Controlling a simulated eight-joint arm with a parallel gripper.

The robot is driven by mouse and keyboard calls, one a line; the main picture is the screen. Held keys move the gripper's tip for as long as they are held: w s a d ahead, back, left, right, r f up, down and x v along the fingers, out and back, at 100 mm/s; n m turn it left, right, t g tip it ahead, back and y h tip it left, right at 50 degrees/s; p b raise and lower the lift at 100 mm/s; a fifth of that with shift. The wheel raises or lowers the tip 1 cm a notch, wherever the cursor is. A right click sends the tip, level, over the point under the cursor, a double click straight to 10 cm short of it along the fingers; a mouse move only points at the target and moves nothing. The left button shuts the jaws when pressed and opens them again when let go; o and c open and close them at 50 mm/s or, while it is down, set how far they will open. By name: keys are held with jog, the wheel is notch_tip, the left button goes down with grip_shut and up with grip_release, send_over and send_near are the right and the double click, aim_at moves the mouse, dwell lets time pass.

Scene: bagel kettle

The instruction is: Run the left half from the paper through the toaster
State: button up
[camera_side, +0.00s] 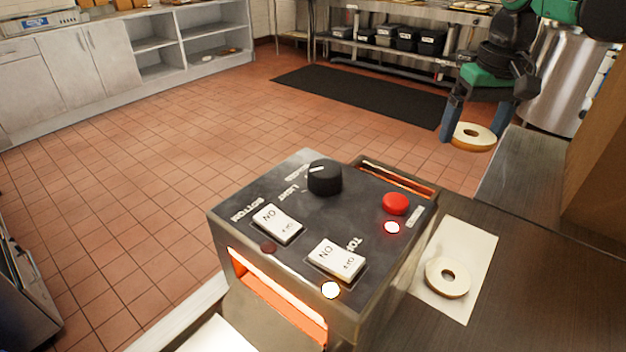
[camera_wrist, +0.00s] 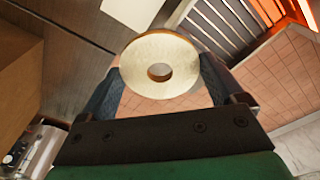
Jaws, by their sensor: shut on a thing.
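My gripper (camera_side: 462,130) is shut on a bagel half (camera_side: 473,136) and holds it level in the air, beyond the toaster's back right. In the wrist view the bagel half (camera_wrist: 160,66) sits between the two blue fingers, pale cut face toward the camera. The toaster (camera_side: 320,225) stands in the foreground with glowing orange slots at its front (camera_side: 278,297) and back right (camera_side: 397,179). Another bagel half (camera_side: 447,277) lies on the white paper (camera_side: 470,250) on the counter to the toaster's right. A corner of the paper (camera_wrist: 135,11) shows in the wrist view.
The toaster's top carries a black knob (camera_side: 324,177), two white switches (camera_side: 278,222) and a red button (camera_side: 396,204). A brown box-like block (camera_side: 598,175) stands at the far right. Dark counter (camera_side: 540,290) is clear right of the paper. A steel kettle (camera_side: 563,80) stands behind my gripper.

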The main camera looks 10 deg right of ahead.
jog(key=w+a+f+m, duration=0.1)
jog(key=a+m, duration=0.2)
jog(key=w+a+f+m, duration=0.1)
jog(key=a+f+m, duration=0.1)
jog(key=a+m, duration=0.1)
jog(key=w+a+f+m+h, duration=0.1)
jog(key=a+m, duration=0.2)
jog(key=a, duration=0.1)
jog(key=shift+f, duration=2.95)
jog(key=o, duration=0.9)
jog(key=shift+r, duration=3.55)
jog(key=shift+s, duration=0.1)
